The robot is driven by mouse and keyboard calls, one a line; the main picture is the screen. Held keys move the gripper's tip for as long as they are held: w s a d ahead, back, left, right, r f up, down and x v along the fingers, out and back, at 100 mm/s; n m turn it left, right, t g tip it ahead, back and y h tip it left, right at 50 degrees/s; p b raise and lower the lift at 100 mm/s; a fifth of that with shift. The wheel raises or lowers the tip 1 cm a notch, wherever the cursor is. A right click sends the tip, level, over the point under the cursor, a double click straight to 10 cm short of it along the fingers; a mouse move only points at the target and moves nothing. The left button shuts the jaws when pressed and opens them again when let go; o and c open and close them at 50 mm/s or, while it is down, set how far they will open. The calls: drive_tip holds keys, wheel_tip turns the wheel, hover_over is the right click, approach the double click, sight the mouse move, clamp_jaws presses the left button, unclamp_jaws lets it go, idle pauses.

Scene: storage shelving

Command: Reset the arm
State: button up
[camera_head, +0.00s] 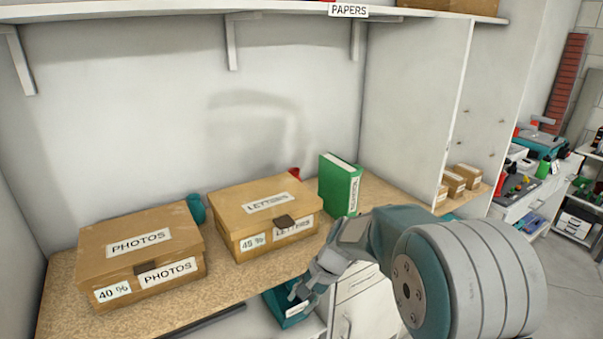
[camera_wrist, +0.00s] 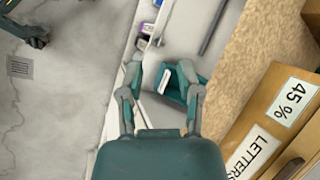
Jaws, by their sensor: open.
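My gripper (camera_head: 308,284) is open in front of the shelf edge, to the right of and below the LETTERS box. In the wrist view its two fingers (camera_wrist: 160,72) are spread apart. A teal bin with a white label (camera_wrist: 176,86) shows between and beyond the fingers; it also shows in the head view (camera_head: 284,308), below the shelf board. I cannot tell how far the fingers are from it. My arm reaches in from the lower right of the head view.
On the shelf board (camera_head: 72,290) stand a PHOTOS box (camera_head: 118,256), a LETTERS box (camera_head: 240,208) and a green binder (camera_head: 338,188). The LETTERS box (camera_wrist: 268,120) is close on the right in the wrist view. White drawers (camera_head: 362,308) stand below. Open floor (camera_wrist: 45,110) lies to the left.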

drive_tip(key=s+d+r+n+t+h, duration=0.2)
drive_tip(key=s+d+r+n+t, duration=0.1)
drive_tip(key=s+d+r, duration=0.65)
drive_tip(key=s+d+r+n+t+h, duration=0.1)
drive_tip(key=s+d+r, duration=0.1)
drive_tip(key=s, duration=0.5)
drive_tip(key=s+d+r+n+t+h, duration=0.1)
drive_tip(key=s+d+r+t+h, duration=0.1)
drive_tip(key=s, duration=0.4)
drive_tip(key=shift+s+d+r+n+h, duration=0.35)
drive_tip(key=shift+d+r, duration=0.2)
drive_tip(key=shift+d, duration=0.4)
